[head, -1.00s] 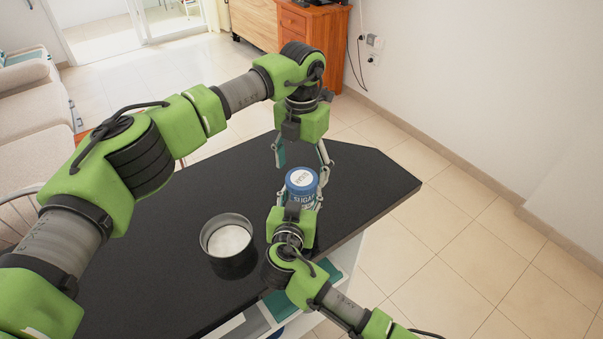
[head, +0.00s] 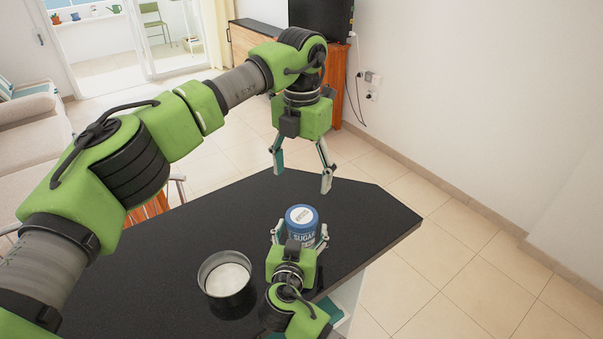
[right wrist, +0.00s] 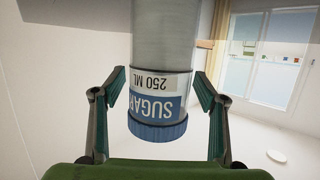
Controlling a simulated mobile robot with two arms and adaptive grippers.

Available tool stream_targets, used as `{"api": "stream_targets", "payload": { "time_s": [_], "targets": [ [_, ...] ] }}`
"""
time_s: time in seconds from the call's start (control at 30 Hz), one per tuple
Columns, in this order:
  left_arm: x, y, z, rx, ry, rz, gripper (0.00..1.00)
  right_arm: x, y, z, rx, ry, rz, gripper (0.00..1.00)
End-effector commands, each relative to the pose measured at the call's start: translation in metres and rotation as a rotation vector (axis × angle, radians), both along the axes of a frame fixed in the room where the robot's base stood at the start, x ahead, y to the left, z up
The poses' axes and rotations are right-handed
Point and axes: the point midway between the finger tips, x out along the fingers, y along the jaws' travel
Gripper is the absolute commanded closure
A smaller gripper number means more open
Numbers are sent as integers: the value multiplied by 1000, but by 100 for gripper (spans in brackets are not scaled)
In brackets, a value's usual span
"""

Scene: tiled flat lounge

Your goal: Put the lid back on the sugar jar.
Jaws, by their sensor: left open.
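The sugar jar (head: 301,238) stands upright on the black tabletop, near its right edge. Its blue lid (head: 300,214), with a white round label on top, sits on it. My left gripper (head: 301,182) is open and empty, above and behind the jar. My right gripper (head: 299,236) has one finger on each side of the jar, with small gaps visible, so it looks open. In the right wrist view, the picture is inverted: the jar (right wrist: 160,85) stands between the fingers with its lid (right wrist: 157,129) at the bottom.
A dark round tin (head: 227,284) with white contents stands left of my right gripper. The black tabletop (head: 205,225) is otherwise clear on the left. A wooden cabinet (head: 257,40) with a black screen stands behind, by the white wall.

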Motion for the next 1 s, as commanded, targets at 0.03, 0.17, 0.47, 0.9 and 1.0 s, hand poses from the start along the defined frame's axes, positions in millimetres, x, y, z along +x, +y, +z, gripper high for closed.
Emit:
{"api": "stream_targets", "payload": {
  "time_s": [0.03,0.17,0.47,0.9,1.0],
  "targets": [
    [0,0,0,0,0,0,28,0,0,0,0,0,0,34],
    [0,0,0,0,0,0,28,0,0,0,0,0,0,34],
    [0,0,0,0,0,0,28,-18,4,4,3,3,1,34],
    [0,0,0,0,0,0,28,-98,16,30,2,2,0,34],
    [0,0,0,0,0,0,28,-108,17,33,1,1,1,34]
  ]
}}
